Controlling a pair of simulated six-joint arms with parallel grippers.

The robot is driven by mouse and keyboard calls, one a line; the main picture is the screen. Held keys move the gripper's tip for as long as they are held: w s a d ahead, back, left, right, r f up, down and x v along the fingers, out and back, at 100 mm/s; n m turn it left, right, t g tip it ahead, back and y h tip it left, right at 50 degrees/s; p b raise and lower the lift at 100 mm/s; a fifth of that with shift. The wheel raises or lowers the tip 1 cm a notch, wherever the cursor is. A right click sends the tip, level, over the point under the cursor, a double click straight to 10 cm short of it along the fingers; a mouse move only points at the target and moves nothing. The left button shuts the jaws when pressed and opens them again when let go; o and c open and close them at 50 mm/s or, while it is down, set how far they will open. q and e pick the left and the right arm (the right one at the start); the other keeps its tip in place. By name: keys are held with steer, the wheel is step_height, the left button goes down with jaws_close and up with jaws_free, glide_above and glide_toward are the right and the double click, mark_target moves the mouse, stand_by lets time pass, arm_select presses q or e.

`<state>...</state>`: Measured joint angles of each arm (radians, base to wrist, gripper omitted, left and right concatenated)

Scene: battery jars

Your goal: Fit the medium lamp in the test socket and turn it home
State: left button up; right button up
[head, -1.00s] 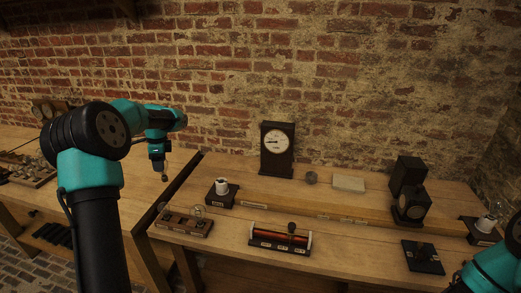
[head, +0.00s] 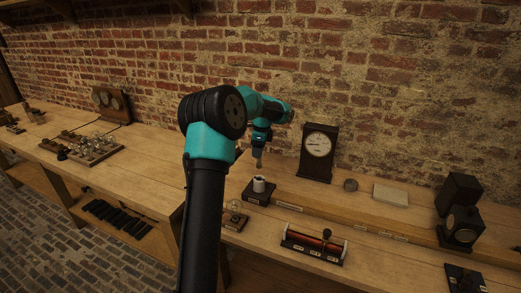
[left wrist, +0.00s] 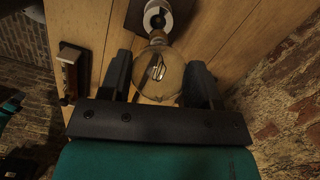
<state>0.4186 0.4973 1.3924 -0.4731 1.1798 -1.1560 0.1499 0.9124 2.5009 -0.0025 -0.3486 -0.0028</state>
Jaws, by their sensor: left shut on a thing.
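My left gripper (head: 258,153) is shut on a clear glass lamp (left wrist: 157,74). In the left wrist view its two dark fingers are on either side of the round bulb, and the lamp's metal cap points toward the white test socket (left wrist: 157,16). In the head view the socket (head: 259,184) stands on a small dark base, with the gripper just above it. The cap appears close to the socket mouth; I cannot tell whether they touch. The lamp is mostly hidden in the head view. My right gripper is not in view.
A small wooden stand with a lamp (head: 232,215) is in front of the socket. A dial meter (head: 317,152) stands behind it to the right. A red coil instrument (head: 314,244) lies to the front right. A tray of lamps (head: 93,150) is on the left bench.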

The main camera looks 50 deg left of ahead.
mark_target(259, 164)
arm_select(q)
steer(key=shift+f, duration=2.55)
steer(key=shift+f, duration=1.25)
steer(key=m, duration=0.4)
steer(key=shift+m+t, duration=0.3)
steer(key=shift+m, duration=0.9)
steer(key=shift+m, duration=1.2)
steer(key=shift+w+m+t, duration=0.1)
steer(key=shift+m+t, duration=0.3)
steer(key=shift+m, duration=1.6)
